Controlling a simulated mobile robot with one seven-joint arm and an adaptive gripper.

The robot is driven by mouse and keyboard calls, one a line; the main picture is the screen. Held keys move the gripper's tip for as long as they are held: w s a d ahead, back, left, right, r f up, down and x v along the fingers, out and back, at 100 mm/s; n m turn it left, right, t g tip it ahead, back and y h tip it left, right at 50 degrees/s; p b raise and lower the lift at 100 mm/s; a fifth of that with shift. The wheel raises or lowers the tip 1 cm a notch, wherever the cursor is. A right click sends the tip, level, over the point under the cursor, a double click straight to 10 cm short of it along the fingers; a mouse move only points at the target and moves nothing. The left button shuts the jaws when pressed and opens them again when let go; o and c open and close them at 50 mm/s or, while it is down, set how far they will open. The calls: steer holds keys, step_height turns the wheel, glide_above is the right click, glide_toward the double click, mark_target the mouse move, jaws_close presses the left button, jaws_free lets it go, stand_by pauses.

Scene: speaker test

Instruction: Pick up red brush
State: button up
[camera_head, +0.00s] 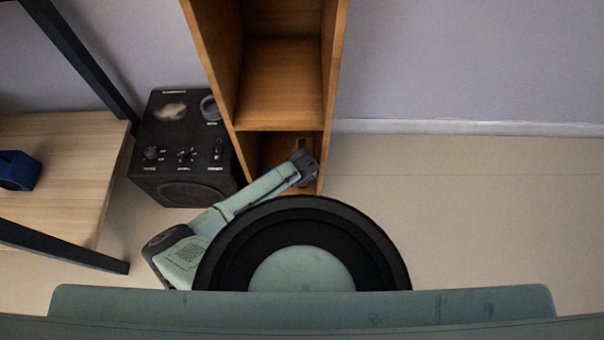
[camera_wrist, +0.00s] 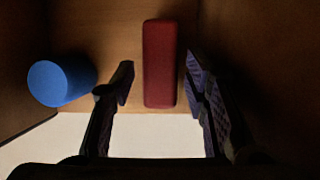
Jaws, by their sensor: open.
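The red brush (camera_wrist: 160,65) shows in the wrist view as a plain dark red block with rounded edges, lying lengthwise on the wooden floor of a shelf compartment. My gripper (camera_wrist: 159,78) is open, with one finger on each side of the brush in the picture and a gap on both sides, wider on the left. I cannot tell how far the fingertips are above or short of it. In the head view my gripper (camera_head: 303,160) reaches into the lowest compartment of the wooden shelf (camera_head: 284,131). The brush is not visible there.
A blue cylinder (camera_wrist: 61,83) lies left of my left finger in the same compartment. The compartment walls are close on both sides. A black speaker (camera_head: 180,150) stands left of the shelf, near a table (camera_head: 60,150) with a blue object (camera_head: 18,170). The floor at right is clear.

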steer(key=shift+b+x, duration=0.3)
steer(key=shift+x, duration=1.45)
steer(key=shift+f, duration=0.25)
steer(key=shift+c, duration=0.4)
steer(key=c, duration=0.9)
